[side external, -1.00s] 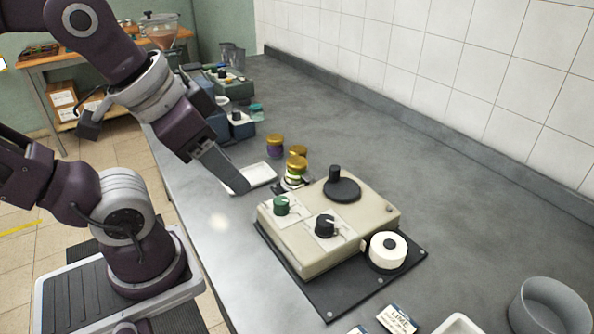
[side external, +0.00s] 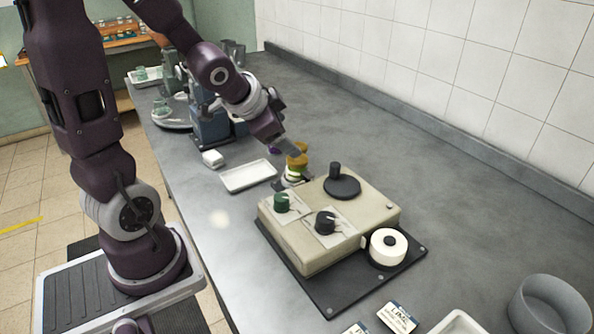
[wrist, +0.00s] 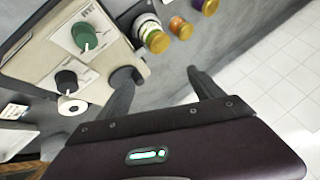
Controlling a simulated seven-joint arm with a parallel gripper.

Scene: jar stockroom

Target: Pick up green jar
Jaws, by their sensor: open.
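A jar with a gold lid and a green and white body (side external: 293,174) stands just behind the beige machine, partly covered by my gripper. In the wrist view, a jar with a green and white band (wrist: 148,27) and a gold lid stands beside the machine, closest to it in a row of jars. My gripper (side external: 291,147) is open and empty, above and beside the jars. In the wrist view its two fingers (wrist: 160,74) are spread apart, with bare counter between them. The jars lie beyond the fingertips.
Two more gold-lidded jars, one (wrist: 181,28) and a purple one (wrist: 207,6), stand close by. The beige machine (side external: 300,247) with knobs and a white roll stands in front. A white tray (side external: 249,176) lies to the left. The counter toward the tiled wall is clear.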

